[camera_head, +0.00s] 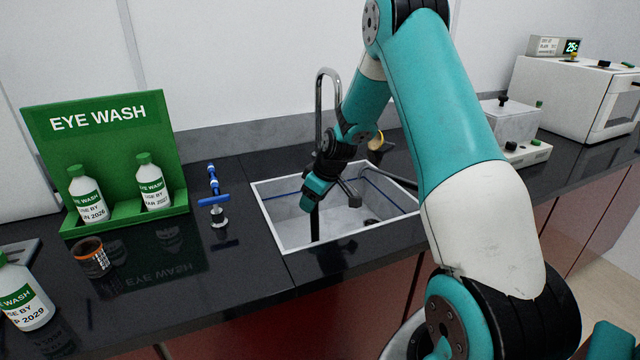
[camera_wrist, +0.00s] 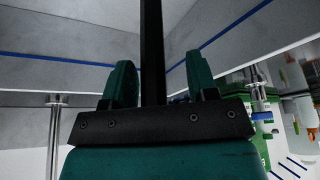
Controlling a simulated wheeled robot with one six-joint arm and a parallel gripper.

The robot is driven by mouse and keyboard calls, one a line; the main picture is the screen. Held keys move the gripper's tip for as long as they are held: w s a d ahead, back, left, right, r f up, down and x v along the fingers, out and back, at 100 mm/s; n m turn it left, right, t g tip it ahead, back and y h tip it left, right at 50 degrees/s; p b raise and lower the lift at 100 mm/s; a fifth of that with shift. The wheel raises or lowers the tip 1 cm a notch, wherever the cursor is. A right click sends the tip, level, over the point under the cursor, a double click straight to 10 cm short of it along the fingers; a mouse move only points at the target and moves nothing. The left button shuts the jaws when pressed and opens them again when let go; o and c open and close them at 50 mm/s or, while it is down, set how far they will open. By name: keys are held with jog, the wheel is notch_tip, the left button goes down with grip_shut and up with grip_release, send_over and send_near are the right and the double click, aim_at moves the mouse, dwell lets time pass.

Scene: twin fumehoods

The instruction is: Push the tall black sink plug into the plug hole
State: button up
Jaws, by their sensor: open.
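The tall black sink plug (camera_head: 314,224) stands roughly upright in the left part of the pale grey sink (camera_head: 289,228). My gripper (camera_head: 312,198) is over the sink at the upper part of the plug. In the wrist view, the plug's black shaft (camera_wrist: 152,50) runs between the two green fingers of my gripper (camera_wrist: 164,82). The fingers are open, with a clear gap on the right of the shaft and a narrow one on the left. The plug's lower end is unclear. A dark round spot (camera_head: 371,222) shows on the basin floor at the right; I cannot tell whether it is the plug hole.
A curved steel tap (camera_head: 320,105) rises behind the sink. A blue-handled tap fitting (camera_head: 214,198) stands left of it. The green eye wash stand (camera_head: 110,125) with bottles is further left, with a brown jar (camera_head: 91,258) in front. White equipment (camera_head: 575,95) stands at right.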

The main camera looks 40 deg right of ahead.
jog(key=b+v, duration=0.1)
jog(key=v, duration=1.6)
jog(key=shift+a, duration=0.1)
